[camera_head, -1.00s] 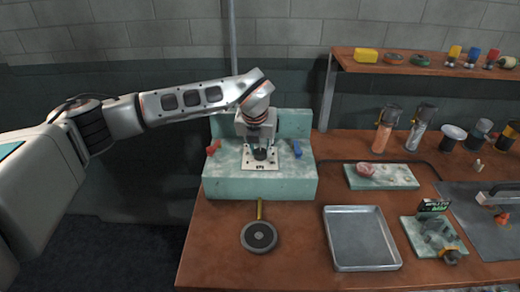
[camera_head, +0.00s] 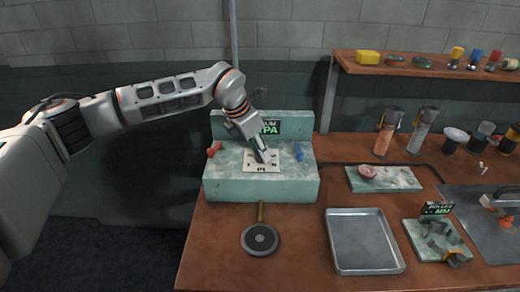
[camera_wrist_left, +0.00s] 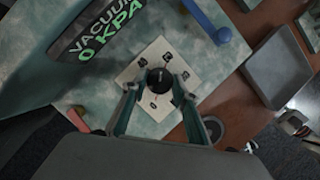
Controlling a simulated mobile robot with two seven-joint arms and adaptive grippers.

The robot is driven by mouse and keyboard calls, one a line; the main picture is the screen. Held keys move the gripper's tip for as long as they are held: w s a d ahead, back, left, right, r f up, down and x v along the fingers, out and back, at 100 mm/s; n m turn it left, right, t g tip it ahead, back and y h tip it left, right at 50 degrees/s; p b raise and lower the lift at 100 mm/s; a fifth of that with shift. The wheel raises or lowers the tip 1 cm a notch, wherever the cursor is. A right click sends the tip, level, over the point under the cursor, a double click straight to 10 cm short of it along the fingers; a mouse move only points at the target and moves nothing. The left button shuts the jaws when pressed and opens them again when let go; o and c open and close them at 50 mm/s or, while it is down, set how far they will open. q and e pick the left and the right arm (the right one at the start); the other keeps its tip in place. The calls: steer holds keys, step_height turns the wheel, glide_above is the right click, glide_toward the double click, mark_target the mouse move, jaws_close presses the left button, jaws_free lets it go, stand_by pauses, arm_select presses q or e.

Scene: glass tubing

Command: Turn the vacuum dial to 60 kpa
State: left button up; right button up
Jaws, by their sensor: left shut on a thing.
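The black vacuum dial (camera_wrist_left: 159,80) sits on a pale square plate (camera_wrist_left: 150,105) with small marks around it. The plate also shows on the green console (camera_head: 230,188) in the head view. My left gripper (camera_wrist_left: 155,85) is shut on the dial, one finger on each side of it. In the head view the left gripper (camera_head: 264,154) leans over the plate and hides most of the dial. The display (camera_wrist_left: 92,38) behind the dial reads "VACUUM 0 KPA". My right gripper is not in view.
A red lever (camera_head: 214,148) and a blue lever (camera_head: 299,151) flank the plate. A round black disc (camera_head: 260,239) with a yellow handle lies in front. An empty metal tray (camera_head: 363,241) lies to the right. A shelf (camera_head: 440,66) stands at the back right.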

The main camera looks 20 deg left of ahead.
arm_select(q)
steer(key=shift+r+m+h+p, duration=0.1)
steer(key=shift+m+h+p, duration=0.2)
steer(key=shift+m, duration=0.5)
steer(key=shift+m+g, duration=0.3)
steer(key=shift+w, duration=0.1)
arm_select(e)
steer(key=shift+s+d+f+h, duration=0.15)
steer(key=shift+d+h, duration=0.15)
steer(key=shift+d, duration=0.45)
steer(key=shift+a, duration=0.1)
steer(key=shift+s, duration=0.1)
arm_select(q)
steer(key=o, duration=1.1)
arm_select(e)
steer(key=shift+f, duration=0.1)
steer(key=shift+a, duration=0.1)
arm_select(q)
steer(key=v, duration=1.2)
